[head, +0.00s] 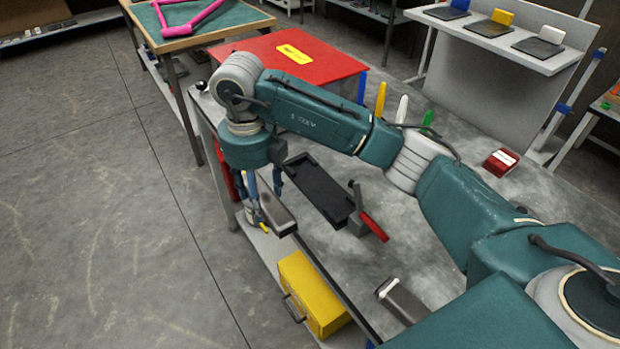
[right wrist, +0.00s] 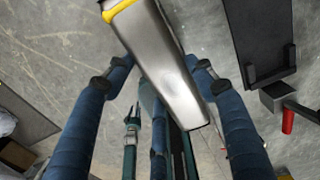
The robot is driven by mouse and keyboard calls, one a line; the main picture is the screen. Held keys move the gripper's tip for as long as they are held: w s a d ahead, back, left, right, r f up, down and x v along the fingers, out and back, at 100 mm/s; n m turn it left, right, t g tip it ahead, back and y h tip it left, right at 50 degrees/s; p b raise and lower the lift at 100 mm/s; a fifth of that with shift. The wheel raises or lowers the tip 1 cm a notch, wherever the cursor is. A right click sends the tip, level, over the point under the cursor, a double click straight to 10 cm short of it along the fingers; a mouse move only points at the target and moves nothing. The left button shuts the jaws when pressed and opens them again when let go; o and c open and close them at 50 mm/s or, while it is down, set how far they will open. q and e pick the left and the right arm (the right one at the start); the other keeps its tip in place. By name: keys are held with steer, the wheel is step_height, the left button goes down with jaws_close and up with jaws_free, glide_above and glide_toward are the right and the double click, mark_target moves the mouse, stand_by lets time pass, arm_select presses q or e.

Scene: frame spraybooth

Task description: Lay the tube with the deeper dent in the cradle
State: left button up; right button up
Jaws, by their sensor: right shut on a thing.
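My right gripper (head: 265,196) is shut on a grey metal tube (head: 275,215), at the bench's left edge in the head view. In the right wrist view, the tube (right wrist: 165,60) runs between the two blue fingers, with a yellow band at its far end. A second grey tube (head: 402,300) lies at the near edge of the bench, partly hidden by my arm. A long black tray, which looks like the cradle (head: 318,188), is on the bench just right of the gripper; its bed appears empty. My left gripper is not in view.
A small vise-like block with a red handle (head: 372,226) stands against the tray's near end. A red box (head: 290,58) is at the bench's far end. A yellow case (head: 312,292) sits below the bench edge.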

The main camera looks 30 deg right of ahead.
steer(key=p, duration=0.4)
glide_above(317, 189)
steer(key=shift+w+r, duration=0.1)
step_height(317, 189, down, 3)
steer(key=shift+f+p, duration=0.2)
steer(key=shift+p, duration=0.75)
steer(key=shift+f, duration=0.1)
steer(key=shift+f, duration=0.15)
steer(key=o, duration=1.3)
